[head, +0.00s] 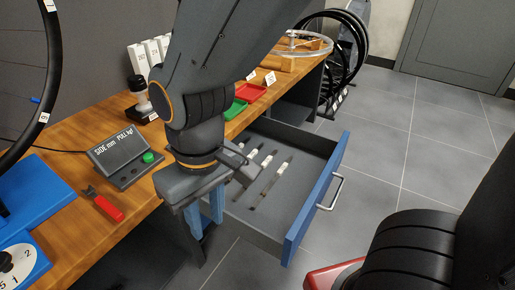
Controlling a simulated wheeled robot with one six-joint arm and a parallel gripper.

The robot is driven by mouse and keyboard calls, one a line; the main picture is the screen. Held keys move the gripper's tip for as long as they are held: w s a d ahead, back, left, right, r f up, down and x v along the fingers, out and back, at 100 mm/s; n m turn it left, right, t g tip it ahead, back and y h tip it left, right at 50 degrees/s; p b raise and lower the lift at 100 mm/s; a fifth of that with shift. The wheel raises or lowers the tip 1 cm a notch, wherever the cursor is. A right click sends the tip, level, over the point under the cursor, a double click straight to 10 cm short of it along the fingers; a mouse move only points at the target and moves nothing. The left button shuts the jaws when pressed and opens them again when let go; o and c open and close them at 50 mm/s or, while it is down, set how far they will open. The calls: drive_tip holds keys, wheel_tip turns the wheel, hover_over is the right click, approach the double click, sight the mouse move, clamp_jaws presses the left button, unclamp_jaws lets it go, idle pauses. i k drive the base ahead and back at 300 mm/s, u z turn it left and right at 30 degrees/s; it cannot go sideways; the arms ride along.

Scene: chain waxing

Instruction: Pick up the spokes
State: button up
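Several thin dark spoke bundles with white bands lie in the open drawer (298,206), roughly side by side and slanting. My gripper (222,207) points down at the drawer's left side, by the bench edge. The fingertips are partly hard to make out against the drawer and a blue frame part.
On the wooden bench (75,170) are a grey gauge box with a green button (125,155), a red-handled tool (104,205), a green tray (236,109) and a red tray (250,92). A red object (330,275) stands at the lower right. Tiled floor (400,150) beyond the drawer is open.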

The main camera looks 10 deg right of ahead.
sight(282, 170)
drive_tip(key=k, duration=1.2)
drive_tip(key=z, duration=0.65)
drive_tip(key=i, duration=1.45)
drive_tip(key=u, duration=0.4)
